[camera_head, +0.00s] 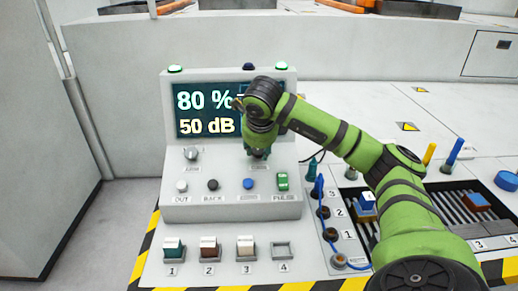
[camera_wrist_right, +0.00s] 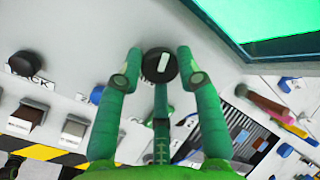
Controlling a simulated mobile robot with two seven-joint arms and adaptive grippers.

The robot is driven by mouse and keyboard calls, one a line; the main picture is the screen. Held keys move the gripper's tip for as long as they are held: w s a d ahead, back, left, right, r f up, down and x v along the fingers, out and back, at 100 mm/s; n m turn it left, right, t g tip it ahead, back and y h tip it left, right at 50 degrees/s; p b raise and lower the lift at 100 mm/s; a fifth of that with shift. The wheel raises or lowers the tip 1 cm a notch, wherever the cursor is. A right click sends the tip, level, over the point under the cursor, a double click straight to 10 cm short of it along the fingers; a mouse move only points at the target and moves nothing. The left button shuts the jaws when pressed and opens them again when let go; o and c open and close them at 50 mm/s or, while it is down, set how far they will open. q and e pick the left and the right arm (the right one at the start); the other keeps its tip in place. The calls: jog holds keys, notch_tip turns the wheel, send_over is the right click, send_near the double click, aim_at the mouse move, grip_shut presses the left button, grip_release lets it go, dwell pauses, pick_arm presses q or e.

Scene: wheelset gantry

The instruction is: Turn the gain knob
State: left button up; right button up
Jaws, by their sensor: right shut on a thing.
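The gain knob (camera_wrist_right: 160,66) is a round black knob with a white mark, seen in the right wrist view on the grey console. My right gripper (camera_wrist_right: 158,72) has its green fingers around it and is shut on it. In the head view my right gripper (camera_head: 258,152) is at the console face below the display and hides the knob. The console display (camera_head: 206,112) reads "80 %" and "50 dB"; my arm covers its right part. My left gripper is not in view.
The arm knob (camera_head: 191,154) is left of my gripper. Below are a black knob (camera_head: 213,184), a blue knob (camera_head: 249,184) and a green pulse switch (camera_head: 282,182). Numbered slots with coloured blocks (camera_head: 174,247) lie in front. Cables and sockets (camera_head: 323,212) are to the right.

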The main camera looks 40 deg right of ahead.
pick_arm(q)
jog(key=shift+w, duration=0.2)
pick_arm(e)
jog(key=shift+a, duration=0.15)
jog(key=o, duration=1.1)
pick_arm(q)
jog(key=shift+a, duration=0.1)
pick_arm(e)
jog(key=shift+o, duration=0.2)
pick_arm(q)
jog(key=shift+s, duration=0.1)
pick_arm(e)
jog(key=v, duration=1.2)
jog(key=shift+w, duration=0.1)
